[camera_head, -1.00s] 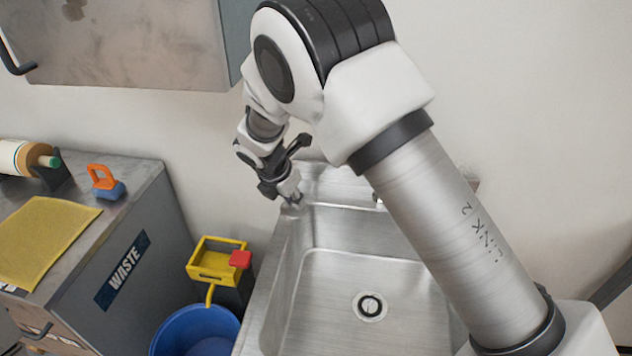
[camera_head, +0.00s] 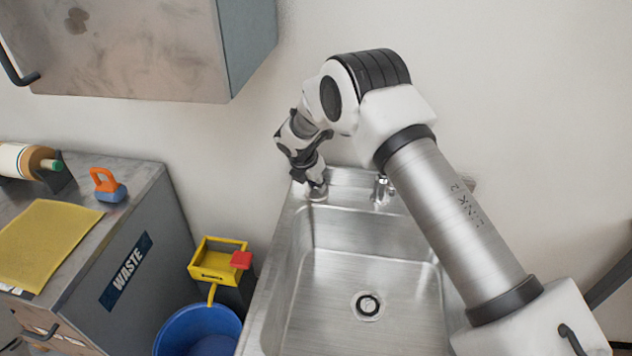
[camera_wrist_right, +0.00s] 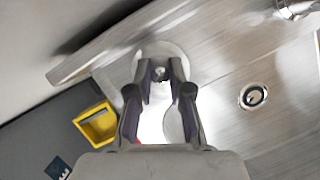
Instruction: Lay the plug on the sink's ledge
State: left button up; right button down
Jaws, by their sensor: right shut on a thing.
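My right gripper (camera_head: 315,184) points down at the back left corner of the steel sink (camera_head: 282,262). It is shut on the plug (camera_head: 318,195), a pale grey round disc. In the right wrist view the plug (camera_wrist_right: 163,50) shows beyond the fingertips, with its small knob between the fingers of my right gripper (camera_wrist_right: 160,76). The plug is over the sink's back ledge (camera_head: 345,182), left of the tap (camera_head: 382,190). I cannot tell whether it touches the ledge. My left gripper is not in view.
The basin is empty, with an open drain (camera_head: 367,306). Left of the sink are a yellow caddy (camera_head: 215,262), a blue bucket (camera_head: 190,326) and a waste cabinet (camera_head: 150,240). A wall cabinet (camera_head: 125,50) hangs at upper left.

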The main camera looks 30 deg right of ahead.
jog(key=shift+s+f, duration=0.1)
jog(key=shift+f, duration=0.05)
jog(key=c, duration=1.1)
grip_release()
jog(key=b+v, duration=0.1)
jog(key=v, duration=1.1)
jog(key=shift+d, duration=0.1)
